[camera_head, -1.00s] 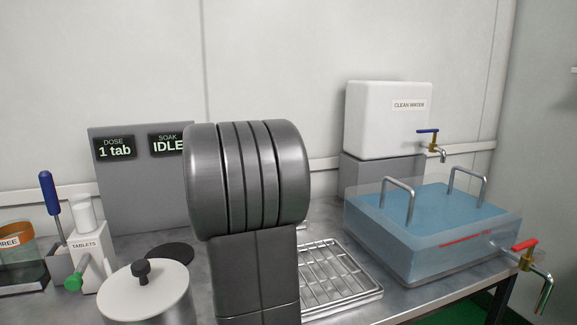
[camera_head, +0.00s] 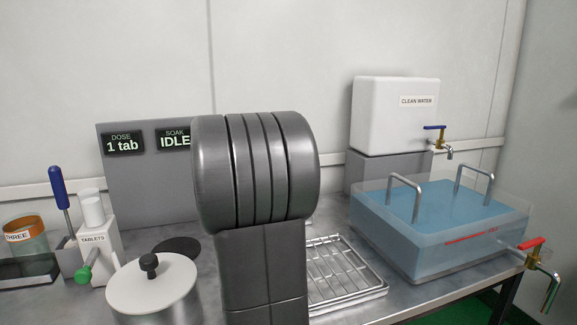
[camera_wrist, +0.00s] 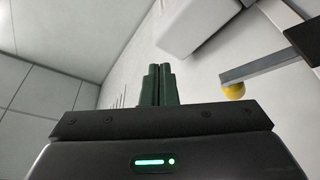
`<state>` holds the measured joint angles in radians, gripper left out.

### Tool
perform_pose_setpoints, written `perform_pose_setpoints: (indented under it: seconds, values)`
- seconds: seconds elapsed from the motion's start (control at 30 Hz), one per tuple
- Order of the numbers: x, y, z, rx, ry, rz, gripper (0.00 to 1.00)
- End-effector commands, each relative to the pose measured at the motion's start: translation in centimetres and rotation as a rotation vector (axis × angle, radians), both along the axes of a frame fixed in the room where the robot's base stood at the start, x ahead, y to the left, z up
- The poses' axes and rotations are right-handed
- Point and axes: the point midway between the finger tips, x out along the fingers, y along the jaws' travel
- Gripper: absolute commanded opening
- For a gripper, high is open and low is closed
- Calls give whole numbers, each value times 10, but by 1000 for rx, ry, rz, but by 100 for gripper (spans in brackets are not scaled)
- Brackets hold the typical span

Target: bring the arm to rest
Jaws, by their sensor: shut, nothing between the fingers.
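My gripper (camera_wrist: 160,82) shows in the wrist view with its two dark green fingers together and nothing between them. It points toward a pale wall and touches nothing that I can see. In the head view my dark grey arm stands upright in the middle and hides part of the bench behind it. My gripper is not visible in the head view.
A lidded pot (camera_head: 152,290), a tablet dispenser (camera_head: 95,240) and an orange-banded jar (camera_head: 25,240) stand at left. A wire rack (camera_head: 340,272), a water-filled clear tank (camera_head: 440,235) and a clean water container (camera_head: 395,115) stand at right. A yellow object (camera_wrist: 233,90) shows in the wrist view.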

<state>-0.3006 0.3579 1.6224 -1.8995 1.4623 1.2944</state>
Motion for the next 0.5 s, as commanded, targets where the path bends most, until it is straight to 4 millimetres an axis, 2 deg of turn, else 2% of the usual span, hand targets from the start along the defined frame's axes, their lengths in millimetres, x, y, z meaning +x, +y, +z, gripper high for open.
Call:
perform_pose_setpoints:
  seconds: [0.03, 0.2, 0.33, 0.5]
  values:
    - [0, 0, -14, -2, 4, 0, 0]
    - [0, 0, -43, -1, 3, 0, 0]
    - [0, 0, -59, -1, 2, -1, 0]
    - [0, 0, -70, -1, 1, 0, 0]
